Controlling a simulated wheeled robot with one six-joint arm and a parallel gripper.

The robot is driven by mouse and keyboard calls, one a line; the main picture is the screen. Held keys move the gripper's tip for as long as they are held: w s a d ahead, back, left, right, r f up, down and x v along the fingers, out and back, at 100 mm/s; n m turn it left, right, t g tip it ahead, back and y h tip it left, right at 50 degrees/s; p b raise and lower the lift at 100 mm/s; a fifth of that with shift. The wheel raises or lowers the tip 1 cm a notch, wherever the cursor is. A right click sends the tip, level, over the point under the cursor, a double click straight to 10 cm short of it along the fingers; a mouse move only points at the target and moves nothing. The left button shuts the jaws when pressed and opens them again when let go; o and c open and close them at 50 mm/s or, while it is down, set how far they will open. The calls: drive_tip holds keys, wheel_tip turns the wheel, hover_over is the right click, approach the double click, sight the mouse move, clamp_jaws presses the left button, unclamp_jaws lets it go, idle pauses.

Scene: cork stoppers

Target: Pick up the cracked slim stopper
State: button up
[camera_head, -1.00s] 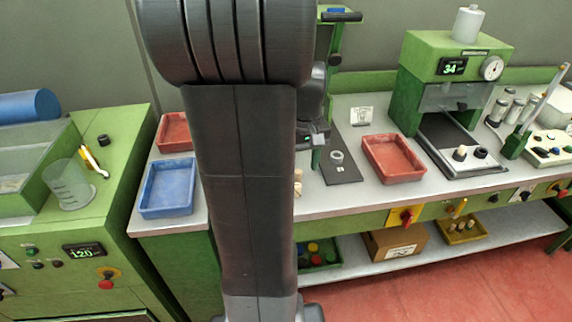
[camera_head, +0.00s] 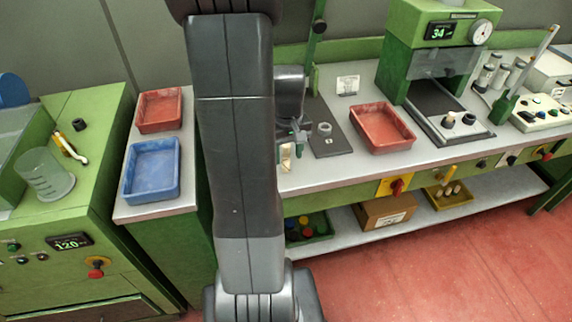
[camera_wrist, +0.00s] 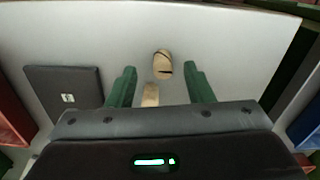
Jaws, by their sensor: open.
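Two pale cork stoppers show in the wrist view. The farther one (camera_wrist: 162,64) looks wider and has a dark crack-like line across it. The nearer one (camera_wrist: 150,95) looks slimmer; its near end is hidden by my gripper body, and I cannot see a crack on it. My gripper (camera_wrist: 160,69) is open, with its green fingers on either side of the stoppers and nothing held. In the head view, my gripper (camera_head: 291,142) is low over the bench, close to a pale stopper (camera_head: 286,158) partly covered by my arm.
A dark pad (camera_head: 330,146) with a grey ring lies to the right, beside a red tray (camera_head: 407,139). A blue tray (camera_head: 128,190) and another red tray (camera_head: 142,129) stand left. A green press (camera_head: 398,62) stands back right. Bare bench surrounds the stoppers.

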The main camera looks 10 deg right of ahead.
sight(286, 160)
drive_tip(key=f, duration=0.4)
drive_tip(key=shift+w+a, duration=0.2)
drive_tip(key=shift+w, duration=0.05)
clamp_jaws()
